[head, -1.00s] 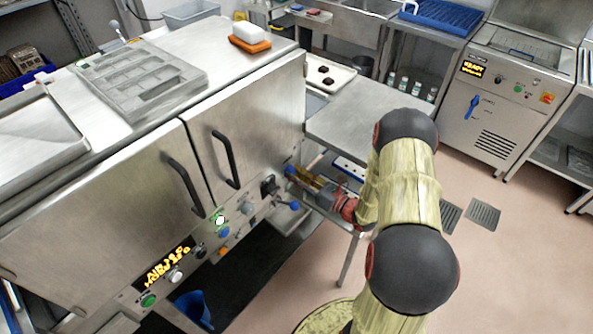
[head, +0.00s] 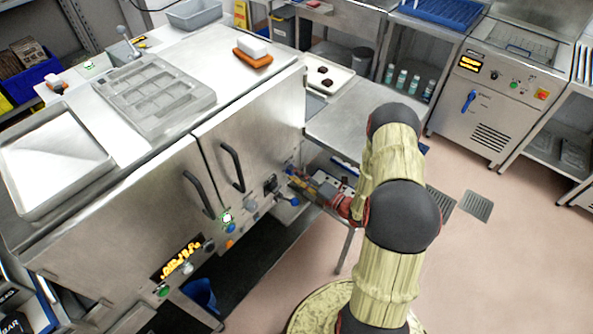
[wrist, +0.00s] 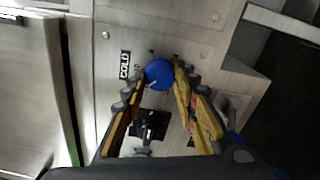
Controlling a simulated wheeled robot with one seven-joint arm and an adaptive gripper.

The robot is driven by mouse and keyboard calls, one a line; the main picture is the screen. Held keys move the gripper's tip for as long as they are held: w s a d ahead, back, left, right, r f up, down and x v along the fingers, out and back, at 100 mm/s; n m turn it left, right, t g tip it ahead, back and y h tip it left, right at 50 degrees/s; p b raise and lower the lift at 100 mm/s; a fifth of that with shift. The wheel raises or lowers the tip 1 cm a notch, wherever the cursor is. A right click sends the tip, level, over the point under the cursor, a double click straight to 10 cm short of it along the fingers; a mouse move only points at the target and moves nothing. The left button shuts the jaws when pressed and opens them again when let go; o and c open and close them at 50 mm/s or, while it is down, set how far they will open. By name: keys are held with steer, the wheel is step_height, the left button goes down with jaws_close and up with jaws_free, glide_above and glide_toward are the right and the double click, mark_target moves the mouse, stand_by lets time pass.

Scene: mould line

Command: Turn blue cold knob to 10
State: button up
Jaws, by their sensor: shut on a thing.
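The blue cold knob (wrist: 159,74) is on the steel machine front, beside a black label reading COLD (wrist: 125,64) in the wrist view. My gripper (wrist: 161,80) has its yellow-and-black fingers on both sides of the knob, shut on it. A pale mark shows at the knob's lower left edge; no scale numbers can be read. In the head view my gripper (head: 292,179) reaches the right end of the machine's control panel, and the knob is mostly hidden there by the fingers.
A black switch (head: 270,184) and a blue-handled valve (head: 295,201) sit close to my gripper. Two door handles (head: 232,168) stand out from the machine front. A steel table (head: 345,125) is just right of the machine. Open floor lies at the lower right.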

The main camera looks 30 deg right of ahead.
steer(key=shift+r+m+p, duration=0.1)
steer(key=shift+m+p, duration=1.9)
steer(key=shift+m, duration=2.2)
steer(key=shift+d, duration=0.1)
steer(key=o, duration=1.1)
steer(key=shift+o, duration=0.2)
steer(key=v, duration=1.2)
